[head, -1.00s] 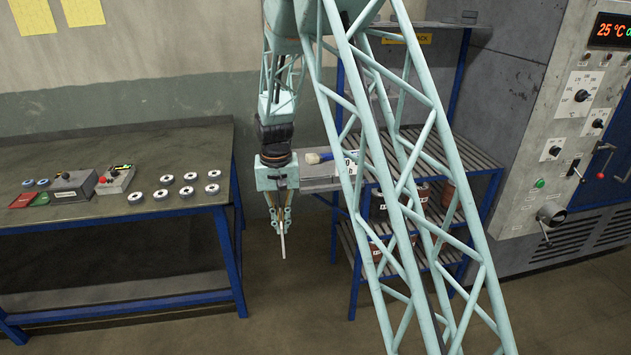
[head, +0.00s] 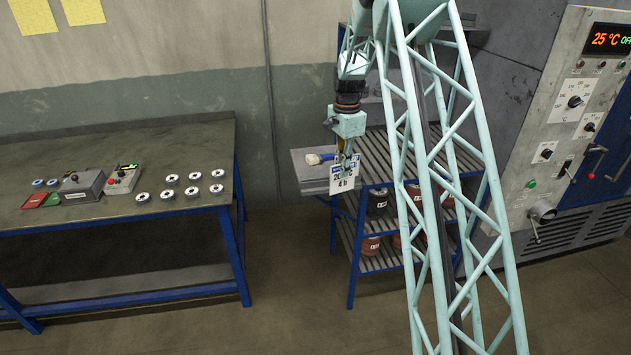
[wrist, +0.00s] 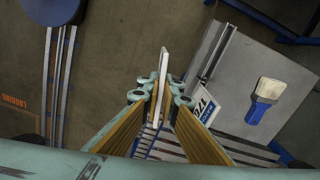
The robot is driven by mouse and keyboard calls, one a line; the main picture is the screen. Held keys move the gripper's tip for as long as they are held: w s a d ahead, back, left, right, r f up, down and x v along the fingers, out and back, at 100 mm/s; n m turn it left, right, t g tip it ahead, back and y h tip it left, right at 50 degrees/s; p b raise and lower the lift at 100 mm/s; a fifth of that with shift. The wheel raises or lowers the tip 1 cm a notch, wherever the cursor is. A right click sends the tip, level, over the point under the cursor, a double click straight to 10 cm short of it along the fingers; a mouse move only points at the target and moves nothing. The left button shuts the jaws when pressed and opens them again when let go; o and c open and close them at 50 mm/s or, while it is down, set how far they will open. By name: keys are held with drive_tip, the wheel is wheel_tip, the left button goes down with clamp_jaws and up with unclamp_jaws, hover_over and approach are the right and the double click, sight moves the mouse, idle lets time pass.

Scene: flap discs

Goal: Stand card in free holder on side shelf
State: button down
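My gripper (head: 346,161) is shut on a white card (head: 343,181) with "4 h" in its lower line, face-on in the head view. The wrist view shows the held card (wrist: 163,72) edge-on, sticking out beyond the fingertips. The grey side shelf (wrist: 265,68) lies to its right; it also shows in the head view (head: 308,177). A long narrow holder (wrist: 217,53) without a card runs along the shelf's near edge. Another card (wrist: 206,102) with blue print stands in line with it, partly hidden by a finger. The held card appears apart from the holder.
A brush (wrist: 264,100) with a blue handle lies on the side shelf. A slatted rack (head: 385,160) with cans below adjoins it. The workbench (head: 110,222) with discs and control boxes stands left. An oven (head: 560,110) stands right.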

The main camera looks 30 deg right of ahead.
sight(355, 161)
drive_tip(key=d+m, duration=0.1)
drive_tip(key=d+r, duration=0.1)
drive_tip(key=d, duration=0.1)
drive_tip(key=d+r+m+p, duration=0.1)
drive_tip(key=d, duration=0.1)
drive_tip(key=shift+d+r+m, duration=0.1)
drive_tip(key=shift+d+m, duration=0.1)
drive_tip(key=shift+m, duration=0.1)
drive_tip(key=shift+a, duration=0.1)
drive_tip(key=w+a+f+p, duration=0.1)
drive_tip(key=w+a+p, duration=0.2)
drive_tip(key=w+a, duration=0.7)
drive_tip(key=shift+w+a+f, duration=0.2)
drive_tip(key=shift+w+f, duration=0.05)
drive_tip(key=shift+w, duration=0.7)
drive_tip(key=shift+f+p, duration=0.35)
drive_tip(key=shift+f, duration=1.4)
drive_tip(key=shift+f, duration=0.2)
